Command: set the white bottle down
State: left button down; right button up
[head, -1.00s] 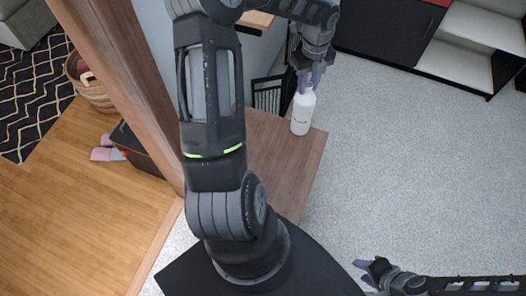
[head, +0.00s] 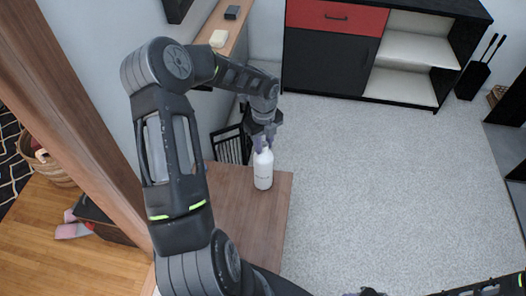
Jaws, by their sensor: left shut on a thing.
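The white bottle (head: 263,170) is upright, with small dark print on its side. It appears at the far end of the brown wooden table (head: 236,205), near its right corner; I cannot tell whether its base touches the top. My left gripper (head: 263,142) comes down from above and is shut on the bottle's neck, its fingertips on either side of it. My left arm hides part of the table. My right gripper (head: 370,293) is at the bottom edge, mostly cut off, and its fingers do not show.
A black and red cabinet (head: 335,60) with open shelves stands at the back. A narrow wooden ledge (head: 225,38) holds small items. A black rack (head: 231,147) is behind the table. A wooden post (head: 85,110) and a basket (head: 50,165) are at left. The grey carpet at right is clear.

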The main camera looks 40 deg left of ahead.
aim_at(263, 152)
pick_arm(q)
jog(key=shift+f, duration=1.85)
jog(key=shift+f, duration=0.2)
jog(key=c, duration=1.1)
grip_release()
jog(key=shift+r, duration=0.15)
notch_tip(263, 152, up, 12)
jog(key=shift+r, duration=0.1)
